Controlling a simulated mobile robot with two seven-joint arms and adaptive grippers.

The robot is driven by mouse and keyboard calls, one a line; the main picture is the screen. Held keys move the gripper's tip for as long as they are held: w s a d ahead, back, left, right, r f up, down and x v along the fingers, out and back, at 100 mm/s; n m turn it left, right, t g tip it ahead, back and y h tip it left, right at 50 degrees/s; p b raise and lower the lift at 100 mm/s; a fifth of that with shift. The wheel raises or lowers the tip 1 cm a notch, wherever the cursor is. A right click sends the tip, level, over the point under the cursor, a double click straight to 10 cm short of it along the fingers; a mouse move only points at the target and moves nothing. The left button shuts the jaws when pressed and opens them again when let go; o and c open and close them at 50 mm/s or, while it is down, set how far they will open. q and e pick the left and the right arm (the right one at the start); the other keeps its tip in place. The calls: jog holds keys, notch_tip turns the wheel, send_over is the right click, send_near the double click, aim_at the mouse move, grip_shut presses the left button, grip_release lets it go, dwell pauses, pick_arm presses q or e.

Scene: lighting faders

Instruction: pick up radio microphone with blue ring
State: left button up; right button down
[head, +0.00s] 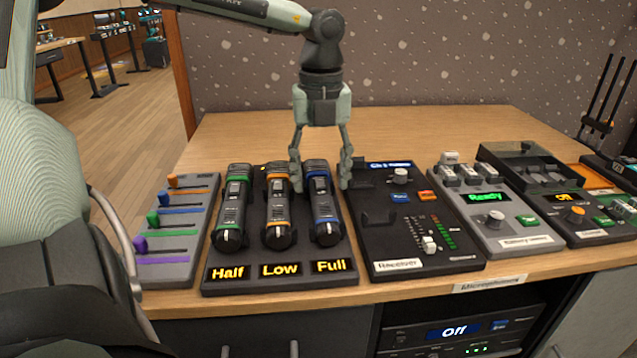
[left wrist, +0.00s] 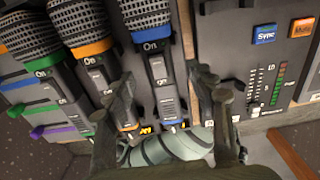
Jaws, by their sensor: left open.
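The radio microphone with the blue ring (head: 323,213) lies in the rightmost slot of a black three-slot holder (head: 215,286), above the label "Full". It also shows in the left wrist view (left wrist: 160,80), its mesh head toward the top. My left gripper (head: 321,182) points down over its far part, open, one finger on each side. In the left wrist view the fingers (left wrist: 166,82) straddle the microphone's body; I cannot tell if they touch it. My right gripper is not in view.
A green-ringed microphone (head: 231,210) and an orange-ringed one (head: 278,212) lie close to the left in the same holder. A fader panel (head: 182,225) is left of it, a receiver (head: 405,205) close on the right. The wooden tabletop (head: 420,120) behind is clear.

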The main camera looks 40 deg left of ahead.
aim_at(321, 185)
pick_arm(q)
notch_tip(321, 185, down, 4)
jog(key=shift+r, duration=0.25)
jog(key=shift+w, duration=0.1)
grip_shut()
